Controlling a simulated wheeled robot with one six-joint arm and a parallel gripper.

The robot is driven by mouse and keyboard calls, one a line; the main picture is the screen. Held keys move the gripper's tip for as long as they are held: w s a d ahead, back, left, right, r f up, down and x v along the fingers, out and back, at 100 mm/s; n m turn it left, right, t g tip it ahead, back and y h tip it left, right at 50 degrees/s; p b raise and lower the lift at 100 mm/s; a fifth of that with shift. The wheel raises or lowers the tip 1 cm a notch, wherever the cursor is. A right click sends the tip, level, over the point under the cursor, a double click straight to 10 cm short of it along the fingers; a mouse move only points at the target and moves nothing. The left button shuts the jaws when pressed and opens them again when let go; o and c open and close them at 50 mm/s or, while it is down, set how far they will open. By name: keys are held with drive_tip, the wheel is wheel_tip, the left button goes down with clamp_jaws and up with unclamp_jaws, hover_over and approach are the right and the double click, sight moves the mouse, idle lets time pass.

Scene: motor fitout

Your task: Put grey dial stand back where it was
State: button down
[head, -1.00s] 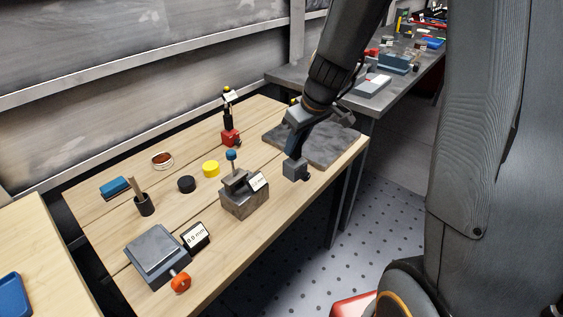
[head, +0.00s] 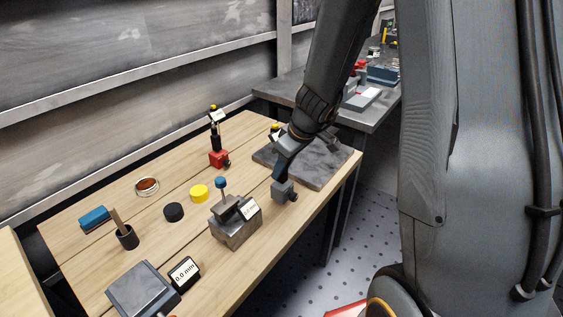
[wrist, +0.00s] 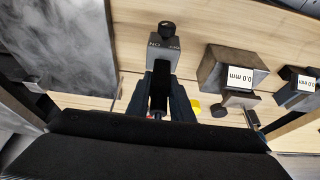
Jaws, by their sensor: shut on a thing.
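The grey dial stand (head: 283,190) has a grey block base with a black knob. It stands upright near the table's right edge, in front of the dark stone plate. The dial is mostly hidden behind my arm. I cannot tell whether the base touches the wood.
The stone plate (head: 325,170) lies behind the stand. A red dial stand (head: 218,158) stands left of the plate. A grey metal block (head: 237,228) with a 0.0 mm display is close on the left. Yellow (head: 199,193) and black (head: 173,212) discs lie further left.

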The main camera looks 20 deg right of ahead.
drive_tip(key=shift+f, duration=1.35)
drive_tip(key=shift+f+b, duration=0.15)
drive_tip(key=shift+b, duration=0.35)
drive_tip(key=c, duration=1.6)
unclamp_jaws()
drive_tip(key=shift+o, duration=0.2)
drive_tip(key=shift+r+p, duration=0.3)
drive_tip(key=shift+p, duration=0.05)
drive_tip(key=v, duration=1.2)
drive_tip(key=s+a+f+m+g+h, duration=0.1)
drive_tip(key=s+f+m, duration=0.1)
drive_tip(key=s, duration=0.5)
drive_tip(key=s+a+f+m+g+h, duration=0.1)
drive_tip(key=s+f+m, duration=0.2)
drive_tip(key=s+m, duration=0.2)
drive_tip(key=shift+s+a+g+h, duration=0.3)
drive_tip(key=shift+s+a+h, duration=0.1)
drive_tip(key=shift+s, duration=0.45)
